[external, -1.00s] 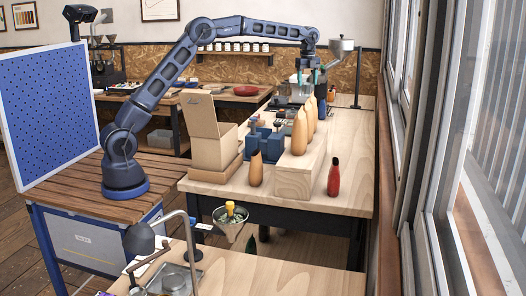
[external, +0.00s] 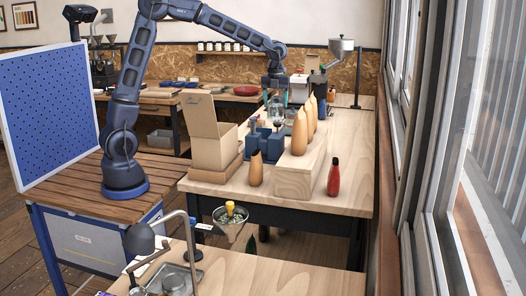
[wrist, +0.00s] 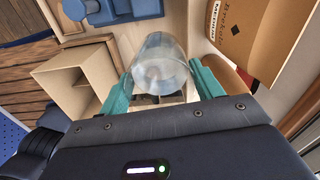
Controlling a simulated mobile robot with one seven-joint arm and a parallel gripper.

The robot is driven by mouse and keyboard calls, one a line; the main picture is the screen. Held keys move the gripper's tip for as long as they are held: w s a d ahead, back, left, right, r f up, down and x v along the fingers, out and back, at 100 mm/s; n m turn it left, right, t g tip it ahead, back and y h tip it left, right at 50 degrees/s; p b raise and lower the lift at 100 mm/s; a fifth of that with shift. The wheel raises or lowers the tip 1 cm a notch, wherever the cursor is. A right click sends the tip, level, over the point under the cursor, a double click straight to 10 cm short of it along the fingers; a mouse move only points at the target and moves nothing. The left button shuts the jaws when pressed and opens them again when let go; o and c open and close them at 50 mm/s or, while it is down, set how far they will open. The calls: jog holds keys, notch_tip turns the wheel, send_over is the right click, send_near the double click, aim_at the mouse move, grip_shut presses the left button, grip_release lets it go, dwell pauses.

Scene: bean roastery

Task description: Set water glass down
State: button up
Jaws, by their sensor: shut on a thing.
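My gripper (external: 275,92) hangs pointing down over the long wooden counter, near the blue holder. In the wrist view its two teal fingers (wrist: 162,86) are shut on a clear water glass (wrist: 160,62), one on each side. The glass also shows as a small pale shape below the gripper in the external view (external: 275,107). It appears to be held above the counter; its exact height is hard to tell.
An open cardboard box (external: 208,128) and the blue holder (external: 263,140) stand left of several tan bottle-like shapes (external: 300,133) on a wooden block (external: 297,176). A red bottle (external: 334,178) stands right. A brown labelled package (wrist: 255,30) is close in the wrist view.

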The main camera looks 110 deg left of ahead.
jog(key=s+d+f+m, duration=0.1)
jog(key=s+d+f, duration=0.1)
jog(key=s+d, duration=0.15)
jog(key=f, duration=1.3)
jog(key=w+d+f, duration=0.1)
jog(key=f, duration=0.5)
jog(key=shift+f, duration=0.35)
jog(key=o, duration=1.3)
jog(key=shift+f, duration=0.15)
notch_tip(320, 180, up, 12)
jog(key=shift+r, duration=0.15)
